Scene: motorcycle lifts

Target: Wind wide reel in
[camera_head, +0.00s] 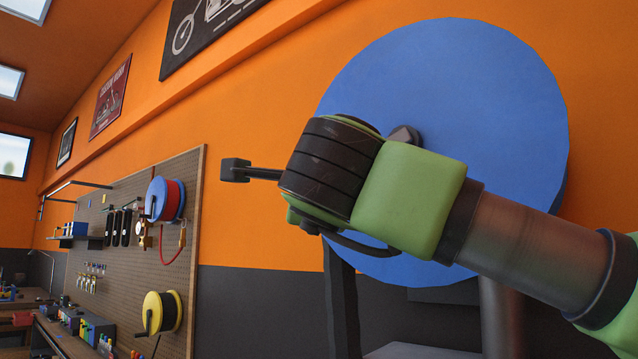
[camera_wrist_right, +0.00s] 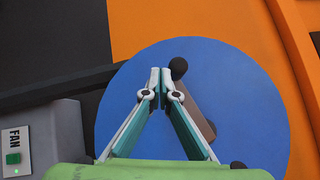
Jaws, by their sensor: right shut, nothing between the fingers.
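The wide reel shows as a big blue disc (camera_head: 480,90) in the head view, right of centre, partly covered by my right arm. A dark piece (camera_head: 404,135) stands out near its middle. In the right wrist view the blue disc (camera_wrist_right: 250,110) fills the centre. A crank arm (camera_wrist_right: 204,128) with a round black knob (camera_wrist_right: 179,68) lies in front of the disc. My right gripper (camera_wrist_right: 160,72) is shut and empty, its tips just left of the knob. I cannot tell whether they touch it. The wrist hides the fingers in the head view. My left gripper is not in view.
A grey box labelled FAN with a green button (camera_wrist_right: 13,158) is at the left of the wrist view. In the head view, a pegboard (camera_head: 190,240) carries a small blue reel with red hose (camera_head: 164,199) and a yellow reel (camera_head: 161,312). A bench is at far left.

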